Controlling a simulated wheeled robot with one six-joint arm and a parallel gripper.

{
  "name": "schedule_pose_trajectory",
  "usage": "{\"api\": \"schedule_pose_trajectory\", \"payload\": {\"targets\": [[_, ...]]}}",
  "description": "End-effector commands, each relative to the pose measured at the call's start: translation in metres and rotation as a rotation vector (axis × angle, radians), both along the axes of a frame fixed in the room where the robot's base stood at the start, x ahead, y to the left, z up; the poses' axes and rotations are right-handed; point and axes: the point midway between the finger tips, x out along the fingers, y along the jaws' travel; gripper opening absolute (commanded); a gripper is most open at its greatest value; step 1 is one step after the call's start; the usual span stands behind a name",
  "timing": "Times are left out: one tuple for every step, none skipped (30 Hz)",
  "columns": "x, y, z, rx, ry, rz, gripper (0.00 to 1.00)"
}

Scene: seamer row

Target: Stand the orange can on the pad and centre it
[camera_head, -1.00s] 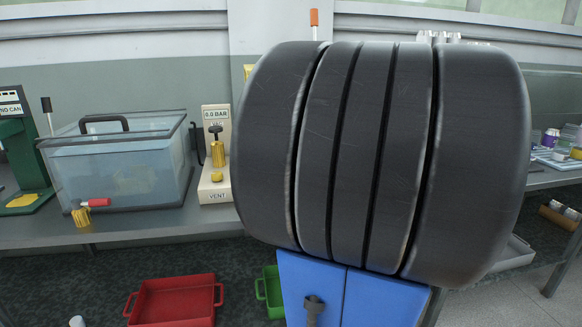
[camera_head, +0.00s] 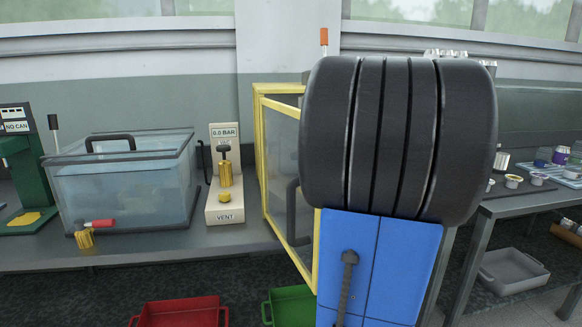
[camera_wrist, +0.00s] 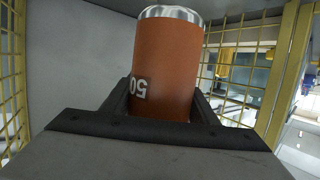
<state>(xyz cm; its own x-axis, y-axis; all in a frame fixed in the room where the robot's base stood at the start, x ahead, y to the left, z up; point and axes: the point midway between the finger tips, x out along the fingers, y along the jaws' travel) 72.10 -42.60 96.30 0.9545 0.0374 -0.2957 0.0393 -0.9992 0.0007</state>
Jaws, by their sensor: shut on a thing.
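The can and my gripper are within or beside a yellow mesh guard (camera_wrist: 276,75). In the head view my black arm part hides the can, my gripper and much of the yellow-framed guard (camera_head: 262,160). The guard's clear door stands open toward me. The pad shows in neither view, so I cannot tell the can's height over it.
Left of the guard stand a vent gauge post (camera_head: 226,200), a clear water tank (camera_head: 120,180) and a green stand (camera_head: 22,165). Red (camera_head: 180,313) and green (camera_head: 290,305) trays sit under the bench.

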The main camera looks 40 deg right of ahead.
Motion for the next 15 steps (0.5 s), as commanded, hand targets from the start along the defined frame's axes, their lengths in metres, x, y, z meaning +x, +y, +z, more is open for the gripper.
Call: {"api": "schedule_pose_trajectory", "payload": {"targets": [[0.01, -0.006, 0.0, 0.001, 0.0, 0.003, 0.14], [0.015, -0.009, 0.0, 0.001, 0.0, 0.003, 0.14], [0.022, -0.013, 0.0, 0.001, 0.0, 0.002, 0.14], [0.027, -0.016, 0.0, 0.001, 0.0, 0.002, 0.14], [0.031, -0.019, 0.0, 0.001, 0.0, 0.002, 0.14], [0.036, -0.022, 0.0, 0.001, -0.001, 0.002, 0.14], [0.04, -0.024, 0.0, 0.001, -0.001, 0.002, 0.14], [0.044, -0.026, 0.0, 0.001, 0.0, 0.002, 0.14], [0.048, -0.029, 0.0, 0.0, -0.001, 0.001, 0.14], [0.051, -0.031, 0.001, 0.0, -0.001, 0.001, 0.14], [0.054, -0.033, 0.001, 0.0, -0.001, 0.0, 0.14], [0.057, -0.035, 0.0, 0.001, -0.001, 0.001, 0.14], [0.06, -0.037, 0.0, 0.001, -0.001, 0.001, 0.14], [0.062, -0.038, 0.001, 0.001, -0.001, 0.001, 0.14], [0.065, -0.04, 0.001, 0.0, -0.001, 0.001, 0.14]]}}
